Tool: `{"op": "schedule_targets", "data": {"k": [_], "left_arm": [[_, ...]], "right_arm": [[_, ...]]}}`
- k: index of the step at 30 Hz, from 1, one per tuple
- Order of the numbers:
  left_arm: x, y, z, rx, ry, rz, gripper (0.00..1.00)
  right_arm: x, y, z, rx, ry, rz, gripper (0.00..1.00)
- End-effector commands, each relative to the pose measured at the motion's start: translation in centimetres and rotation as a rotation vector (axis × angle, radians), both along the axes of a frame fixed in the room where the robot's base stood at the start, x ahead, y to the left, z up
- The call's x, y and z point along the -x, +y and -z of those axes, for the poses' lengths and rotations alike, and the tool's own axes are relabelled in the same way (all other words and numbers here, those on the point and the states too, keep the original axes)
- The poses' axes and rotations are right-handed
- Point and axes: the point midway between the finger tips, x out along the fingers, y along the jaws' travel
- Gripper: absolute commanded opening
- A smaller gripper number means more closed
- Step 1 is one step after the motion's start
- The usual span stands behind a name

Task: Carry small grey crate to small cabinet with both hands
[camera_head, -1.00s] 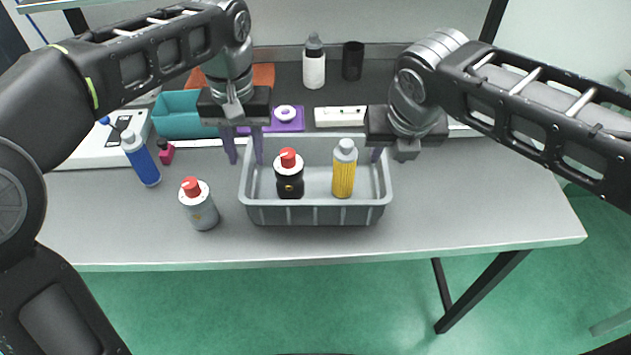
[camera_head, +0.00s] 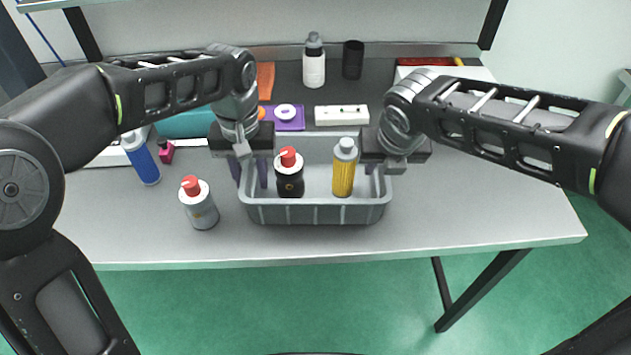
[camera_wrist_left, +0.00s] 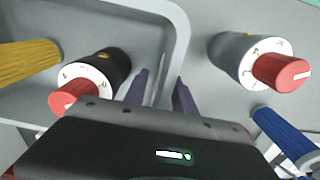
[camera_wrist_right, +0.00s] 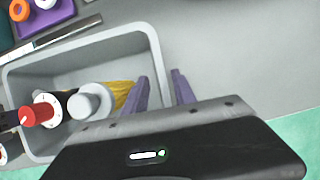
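The small grey crate (camera_head: 315,213) stands on the table near its front edge. A black bottle with a red cap (camera_head: 289,175) and a yellow bottle with a grey cap (camera_head: 344,170) stand inside it. My left gripper (camera_head: 250,178) is open, its purple fingers on either side of the crate's left wall; the left wrist view shows this wall (camera_wrist_left: 180,35) between them. My right gripper (camera_head: 376,172) is at the crate's right wall. In the right wrist view its fingers (camera_wrist_right: 158,82) are apart with the wall between them. I see no small cabinet.
A grey bottle with a red cap (camera_head: 199,206) stands close left of the crate. The table's right side (camera_head: 480,200) is clear.

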Motion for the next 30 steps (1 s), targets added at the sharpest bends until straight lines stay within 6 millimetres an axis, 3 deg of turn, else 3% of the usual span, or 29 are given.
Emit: {"op": "schedule_targets", "data": {"k": [11, 30], "left_arm": [[-0.01, -0.02, -0.03, 0.0, 0.0, 0.0, 0.0], [-0.01, -0.02, -0.05, 0.0, -0.001, 0.0, 0.0]], "right_arm": [[0.0, 0.0, -0.03, 0.0, 0.0, 0.0, 0.0], [0.0, 0.0, -0.05, 0.0, 0.0, 0.0, 0.0]]}}
